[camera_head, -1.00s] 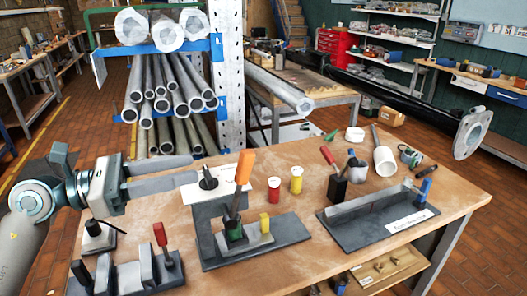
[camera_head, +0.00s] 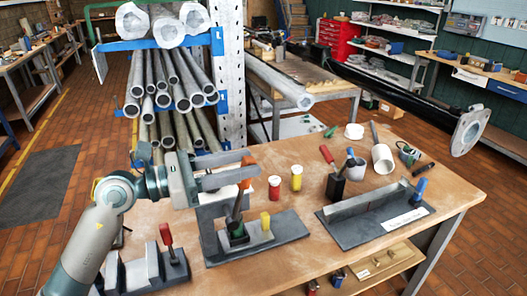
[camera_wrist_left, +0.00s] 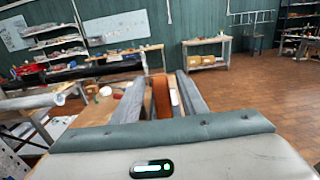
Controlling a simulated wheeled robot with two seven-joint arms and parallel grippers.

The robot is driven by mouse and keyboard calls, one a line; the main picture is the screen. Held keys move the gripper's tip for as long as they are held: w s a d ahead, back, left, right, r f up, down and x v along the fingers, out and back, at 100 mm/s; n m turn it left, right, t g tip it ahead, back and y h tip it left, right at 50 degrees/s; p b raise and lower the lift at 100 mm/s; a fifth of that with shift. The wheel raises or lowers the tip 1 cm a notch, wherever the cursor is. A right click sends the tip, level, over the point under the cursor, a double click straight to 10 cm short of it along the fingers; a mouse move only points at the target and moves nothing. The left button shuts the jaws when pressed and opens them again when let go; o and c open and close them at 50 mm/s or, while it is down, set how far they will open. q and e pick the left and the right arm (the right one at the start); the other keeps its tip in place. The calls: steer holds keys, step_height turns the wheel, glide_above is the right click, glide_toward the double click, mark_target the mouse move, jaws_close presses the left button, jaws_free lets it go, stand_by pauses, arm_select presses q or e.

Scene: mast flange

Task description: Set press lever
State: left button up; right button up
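The press (camera_head: 212,232) is a dark grey frame on a flat base on the workbench. Its lever (camera_head: 246,185) has an orange handle and stands nearly upright, leaning slightly right. My left gripper (camera_head: 250,167) is open, with its two fingers on either side of the orange handle. In the left wrist view the handle (camera_wrist_left: 162,96) stands between the fingers, with a visible gap on both sides. The fingers partly cover the handle in the head view. A green part and a yellow block (camera_head: 265,222) sit at the press base. My right gripper is not in view.
Red (camera_head: 274,188) and yellow (camera_head: 296,178) cups stand right of the press. A grey angled fixture (camera_head: 370,215) lies further right. A red-handled tool stand (camera_head: 168,262) is at the front left. A pipe rack (camera_head: 230,90) rises behind the bench.

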arm_select(q)
steer(key=shift+p+x, duration=0.75)
steer(key=shift+x, duration=1.9)
